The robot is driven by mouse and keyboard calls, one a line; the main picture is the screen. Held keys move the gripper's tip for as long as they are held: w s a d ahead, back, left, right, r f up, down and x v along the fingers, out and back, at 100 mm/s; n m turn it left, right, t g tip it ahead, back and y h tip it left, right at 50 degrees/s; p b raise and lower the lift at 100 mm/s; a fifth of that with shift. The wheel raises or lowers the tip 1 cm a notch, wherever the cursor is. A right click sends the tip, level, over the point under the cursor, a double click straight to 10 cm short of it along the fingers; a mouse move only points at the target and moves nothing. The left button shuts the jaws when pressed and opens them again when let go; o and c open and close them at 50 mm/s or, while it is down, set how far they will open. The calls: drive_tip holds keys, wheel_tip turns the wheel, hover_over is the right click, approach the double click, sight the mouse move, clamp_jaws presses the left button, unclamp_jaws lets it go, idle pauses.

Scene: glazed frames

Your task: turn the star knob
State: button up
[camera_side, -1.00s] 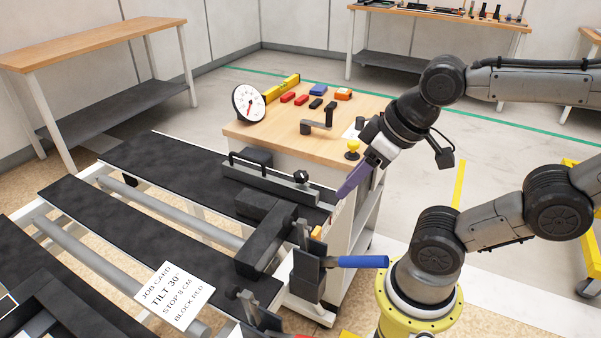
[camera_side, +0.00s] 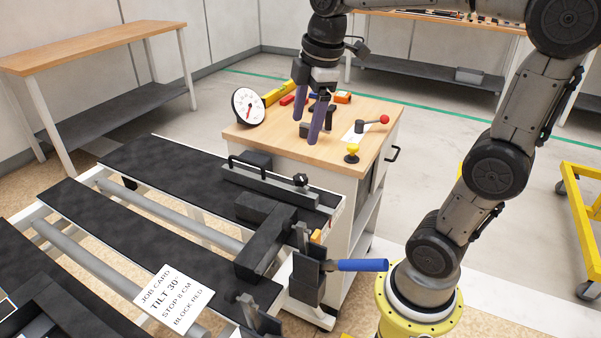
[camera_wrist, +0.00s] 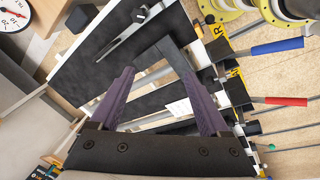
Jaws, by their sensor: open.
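The star knob (camera_side: 300,180) looks like the small black knob on the right end of the grey fence bar (camera_side: 262,183). In the wrist view a small dark knob (camera_wrist: 139,15) shows near the top, on the bar's end. My gripper (camera_side: 305,130) points down with its two purple fingers apart and nothing between them. In the wrist view the open fingers (camera_wrist: 160,75) frame the black bed below.
The wooden-topped cart (camera_side: 245,138) carries a dial gauge (camera_side: 248,107), a yellow knob (camera_side: 352,153), a red-ball lever (camera_side: 372,124) and coloured blocks. A blue-handled clamp (camera_side: 360,265) stands at the bed's near right. A job card (camera_side: 174,298) lies at the front.

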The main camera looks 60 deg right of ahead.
drive_tip(key=g, duration=0.2)
hover_over(301, 177)
drive_tip(key=a, duration=0.3)
wheel_tip(301, 177, down, 4)
drive_tip(key=d+f, duration=0.3)
drive_tip(key=shift+m+g+y, duration=0.3)
drive_tip(key=shift+m, duration=0.1)
wheel_tip(301, 177, down, 13)
drive_tip(key=shift+f, duration=0.15)
clamp_jaws()
